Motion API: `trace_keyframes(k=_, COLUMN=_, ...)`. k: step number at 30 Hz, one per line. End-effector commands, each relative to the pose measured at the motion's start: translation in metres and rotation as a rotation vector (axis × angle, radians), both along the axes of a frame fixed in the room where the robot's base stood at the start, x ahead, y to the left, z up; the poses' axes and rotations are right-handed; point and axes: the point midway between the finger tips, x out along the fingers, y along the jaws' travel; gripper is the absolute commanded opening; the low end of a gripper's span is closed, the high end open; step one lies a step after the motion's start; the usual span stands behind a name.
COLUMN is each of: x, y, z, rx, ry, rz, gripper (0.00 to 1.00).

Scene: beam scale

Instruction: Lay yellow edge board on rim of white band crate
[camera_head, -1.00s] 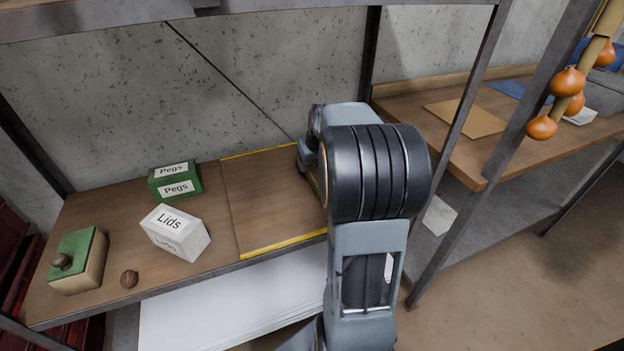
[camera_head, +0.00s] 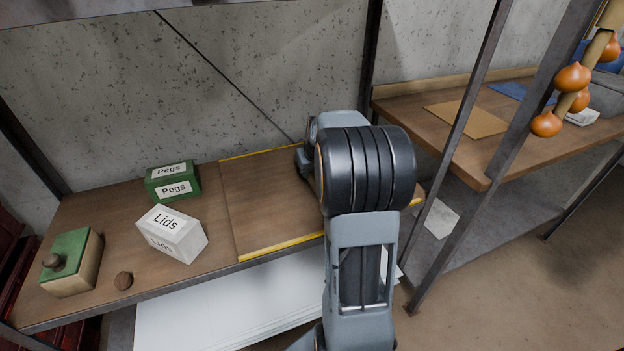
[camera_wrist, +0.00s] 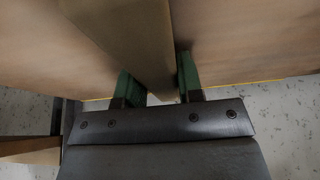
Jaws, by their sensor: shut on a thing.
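The yellow edge board (camera_head: 265,205) is a flat brown wooden panel with yellow strips along its front and back edges. It is on or just above the shelf, and I cannot tell which. My arm hides its middle, and a bit of yellow shows right of the arm. In the wrist view, my gripper (camera_wrist: 160,77) has green fingers on both sides of a raised wooden bar (camera_wrist: 146,40) running along the board, and is shut on it. The fingers are hidden in the head view. I cannot make out a crate with a white band.
A shelf post (camera_head: 470,165) stands right of my arm.

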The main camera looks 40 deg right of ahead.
Motion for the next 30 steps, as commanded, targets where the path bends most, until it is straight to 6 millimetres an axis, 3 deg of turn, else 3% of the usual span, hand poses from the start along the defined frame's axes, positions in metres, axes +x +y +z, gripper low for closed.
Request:
trace_keyframes(k=8, x=-0.0002, y=-0.0002, z=0.0001, rx=0.0, ry=0.0, rz=0.0, gripper=0.01)
trace_keyframes(k=30, x=0.0006, y=0.0007, z=0.0067, rx=-0.003, ry=-0.005, rz=0.001, gripper=0.0)
